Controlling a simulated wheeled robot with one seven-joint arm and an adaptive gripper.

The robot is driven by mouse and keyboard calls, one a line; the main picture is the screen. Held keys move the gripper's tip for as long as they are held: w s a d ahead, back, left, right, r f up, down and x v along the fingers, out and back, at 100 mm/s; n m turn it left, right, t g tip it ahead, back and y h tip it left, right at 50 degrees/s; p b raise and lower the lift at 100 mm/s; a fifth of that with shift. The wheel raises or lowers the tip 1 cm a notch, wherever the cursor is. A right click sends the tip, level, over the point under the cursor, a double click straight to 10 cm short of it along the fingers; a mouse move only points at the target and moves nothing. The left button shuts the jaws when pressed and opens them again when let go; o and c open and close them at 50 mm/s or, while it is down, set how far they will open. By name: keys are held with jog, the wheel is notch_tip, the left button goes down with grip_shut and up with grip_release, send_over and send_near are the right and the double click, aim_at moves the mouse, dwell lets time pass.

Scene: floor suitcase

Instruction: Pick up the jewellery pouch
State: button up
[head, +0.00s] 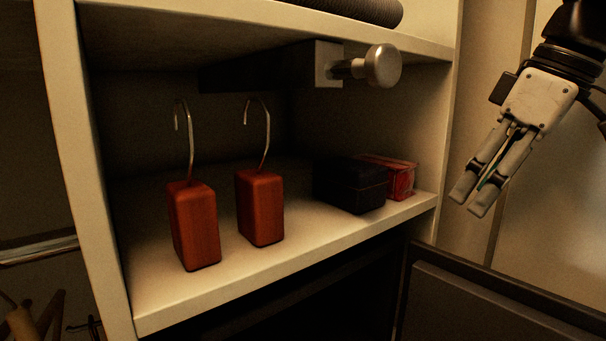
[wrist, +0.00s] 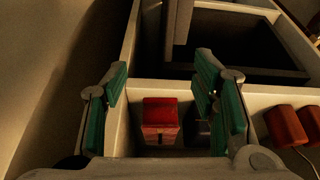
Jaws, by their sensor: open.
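A small red box (head: 402,178) and a dark box (head: 350,184) sit side by side on the shelf at its right end; I cannot tell for sure which one is the jewellery pouch. In the wrist view the red box (wrist: 160,118) shows between my fingers and beyond them. The dark box (wrist: 197,132) is beside it, partly hidden by the right finger. My gripper (head: 469,202) is open and empty, to the right of the shelf in the head view, apart from both boxes. It also shows in the wrist view (wrist: 163,85).
Two orange-brown blocks with metal hooks (head: 194,226) (head: 260,208) stand on the left and middle of the shelf (head: 285,258). A round metal knob (head: 382,66) juts out above the boxes. A dark open case (head: 490,300) lies below the shelf.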

aim_at(412, 175)
jog(key=w+a, duration=0.4)
jog(key=w, duration=0.1)
jog(key=shift+w+a+f+p, duration=0.3)
jog(key=shift+w+a, duration=0.3)
jog(key=shift+w, duration=0.1)
jog(key=shift+w+a+f+p, duration=0.25)
jog(key=shift+w+a, duration=0.3)
jog(key=shift+w, duration=0.15)
jog(key=c, duration=0.9)
